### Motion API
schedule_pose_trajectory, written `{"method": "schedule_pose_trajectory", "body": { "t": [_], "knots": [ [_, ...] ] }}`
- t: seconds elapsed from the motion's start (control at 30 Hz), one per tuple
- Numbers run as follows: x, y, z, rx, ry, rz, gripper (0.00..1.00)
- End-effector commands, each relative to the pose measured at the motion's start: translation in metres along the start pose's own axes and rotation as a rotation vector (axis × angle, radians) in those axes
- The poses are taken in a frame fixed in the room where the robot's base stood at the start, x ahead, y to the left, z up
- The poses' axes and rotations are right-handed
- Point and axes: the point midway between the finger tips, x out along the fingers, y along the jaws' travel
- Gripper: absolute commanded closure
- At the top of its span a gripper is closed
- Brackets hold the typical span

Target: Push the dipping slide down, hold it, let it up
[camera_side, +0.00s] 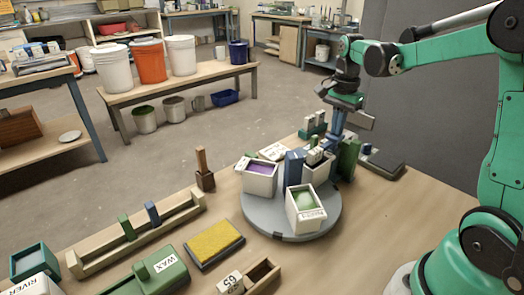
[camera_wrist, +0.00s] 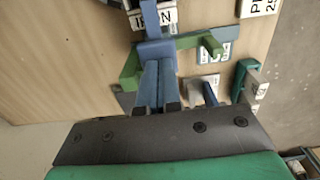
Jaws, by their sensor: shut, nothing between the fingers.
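The dipping slide (camera_side: 338,124) looks like a blue upright piece on a green stand (camera_side: 348,157), at the right edge of the round grey turntable. In the wrist view the blue slide (camera_wrist: 154,75) reaches away toward a bucket labelled IRON (camera_wrist: 153,18), with green stand parts around it. My gripper (camera_side: 343,104) is shut and empty, pointing down just over the top of the slide. I cannot tell whether it touches. White glaze buckets stand on the turntable (camera_side: 260,218): one with purple glaze (camera_side: 261,169), one with pale green glaze (camera_side: 305,201), and one (camera_side: 317,170) by the slide.
A yellow sponge pad (camera_side: 214,243), a green WAX box (camera_side: 158,271) and a wooden rack (camera_side: 140,238) lie on the table to the left. A wooden-handled brush (camera_side: 203,168) stands behind them. A dark flat block (camera_side: 383,163) lies right of the stand.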

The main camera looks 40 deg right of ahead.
Motion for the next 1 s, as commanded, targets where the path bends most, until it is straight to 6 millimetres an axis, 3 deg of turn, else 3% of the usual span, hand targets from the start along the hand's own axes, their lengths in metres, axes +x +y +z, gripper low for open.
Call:
{"method": "schedule_pose_trajectory", "body": {
  "t": [1.0],
  "knots": [
    [-0.060,0.000,0.000,0.000,0.000,0.000,1.00]
  ]
}}
